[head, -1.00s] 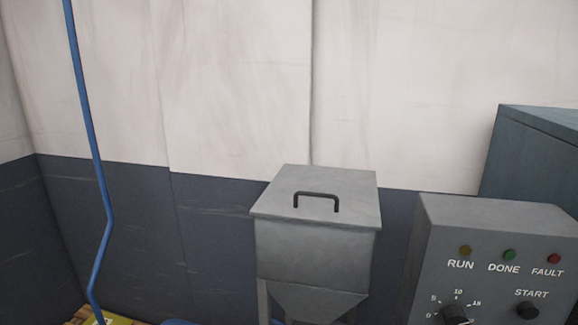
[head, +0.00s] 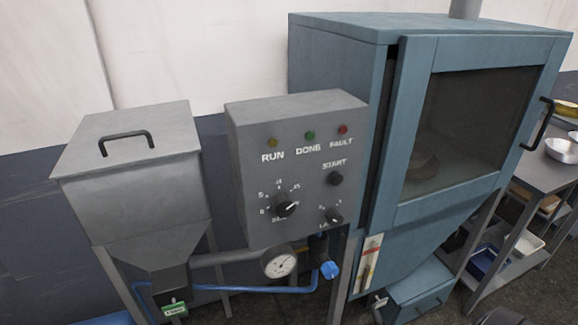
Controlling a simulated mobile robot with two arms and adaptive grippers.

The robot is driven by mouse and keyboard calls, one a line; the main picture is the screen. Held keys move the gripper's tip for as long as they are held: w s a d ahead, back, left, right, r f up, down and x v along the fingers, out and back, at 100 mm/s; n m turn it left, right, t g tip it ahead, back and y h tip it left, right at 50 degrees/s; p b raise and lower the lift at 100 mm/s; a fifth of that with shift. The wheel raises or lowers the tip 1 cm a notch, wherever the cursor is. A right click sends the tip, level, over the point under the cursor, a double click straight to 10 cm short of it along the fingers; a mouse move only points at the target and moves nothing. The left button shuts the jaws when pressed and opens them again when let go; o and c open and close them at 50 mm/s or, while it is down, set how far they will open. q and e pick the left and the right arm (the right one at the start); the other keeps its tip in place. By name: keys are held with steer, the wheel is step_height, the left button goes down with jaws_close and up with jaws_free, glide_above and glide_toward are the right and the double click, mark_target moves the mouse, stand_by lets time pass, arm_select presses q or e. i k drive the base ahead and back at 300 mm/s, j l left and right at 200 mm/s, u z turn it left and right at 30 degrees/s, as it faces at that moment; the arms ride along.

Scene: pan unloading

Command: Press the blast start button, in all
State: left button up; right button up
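A black round START button (head: 335,179) sits on the right side of the grey control box (head: 240,150), under its START label. Above it are the yellow RUN lamp (head: 273,143), the green DONE lamp (head: 310,135) and the red FAULT lamp (head: 343,129); none looks clearly lit. A larger black dial (head: 285,208) with a number scale is at lower left of the panel, and a smaller knob (head: 333,216) is below START. Neither of my grippers shows clearly; a dark shape at the bottom edge is too cut off to name.
The blue blast cabinet (head: 400,160) with a windowed door stands right of the box. A grey lidded hopper (head: 140,190) stands left. A gauge (head: 279,262) and a blue valve (head: 330,270) sit below. A metal table (head: 545,172) with bowls is at far right.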

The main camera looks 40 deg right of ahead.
mark_target(335, 178)
steer(key=z, duration=1.4)
